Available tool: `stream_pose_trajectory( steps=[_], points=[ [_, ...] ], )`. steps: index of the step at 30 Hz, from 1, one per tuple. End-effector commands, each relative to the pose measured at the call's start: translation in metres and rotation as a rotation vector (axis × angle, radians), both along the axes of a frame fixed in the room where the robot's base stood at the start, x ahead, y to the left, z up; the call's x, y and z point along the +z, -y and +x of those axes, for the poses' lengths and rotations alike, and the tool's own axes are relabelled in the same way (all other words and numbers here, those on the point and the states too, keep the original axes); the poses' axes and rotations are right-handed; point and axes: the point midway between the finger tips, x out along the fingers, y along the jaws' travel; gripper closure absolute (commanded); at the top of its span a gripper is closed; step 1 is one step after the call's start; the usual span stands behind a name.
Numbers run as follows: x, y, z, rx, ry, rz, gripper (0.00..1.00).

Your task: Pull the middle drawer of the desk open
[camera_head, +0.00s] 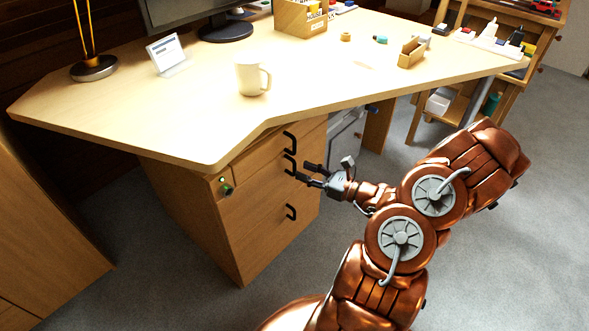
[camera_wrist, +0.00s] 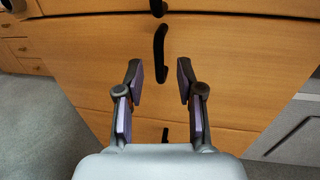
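The wooden drawer unit under the desk has black handles one above another, and its fronts look flush. The middle drawer (camera_head: 258,182) has a black handle (camera_head: 290,165), partly close behind my fingers in the head view. In the wrist view the middle drawer front (camera_wrist: 225,70) fills most of the picture, with its handle (camera_wrist: 160,53) upright and centred between the finger lines, just beyond the tips. My gripper (camera_head: 305,172) is open and empty in front of it; both spread fingers show in the wrist view (camera_wrist: 160,82). I cannot tell the exact gap to the handle.
The top handle (camera_head: 290,142) and bottom handle (camera_head: 291,212) are near. A green-tagged key (camera_head: 226,188) sticks out at the unit's left. The desk top (camera_head: 190,110) overhangs above, bearing a mug (camera_head: 251,77). Grey floor (camera_head: 480,260) in front is clear apart from my body.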

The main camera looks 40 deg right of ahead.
Motion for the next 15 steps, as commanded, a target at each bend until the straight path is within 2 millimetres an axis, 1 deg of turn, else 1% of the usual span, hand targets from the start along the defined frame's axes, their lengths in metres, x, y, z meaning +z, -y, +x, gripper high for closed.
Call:
stream_pose_trajectory(
  steps=[1, 6, 10, 15],
  points=[
    [-0.002, -0.004, 0.007, 0.004, 0.000, -0.001, 0.63],
    [-0.002, -0.012, 0.025, 0.003, 0.000, -0.001, 0.63],
    [-0.001, -0.016, 0.034, 0.002, 0.000, 0.000, 0.63],
    [0.000, -0.019, 0.039, 0.002, 0.001, 0.000, 0.63]
  ],
)
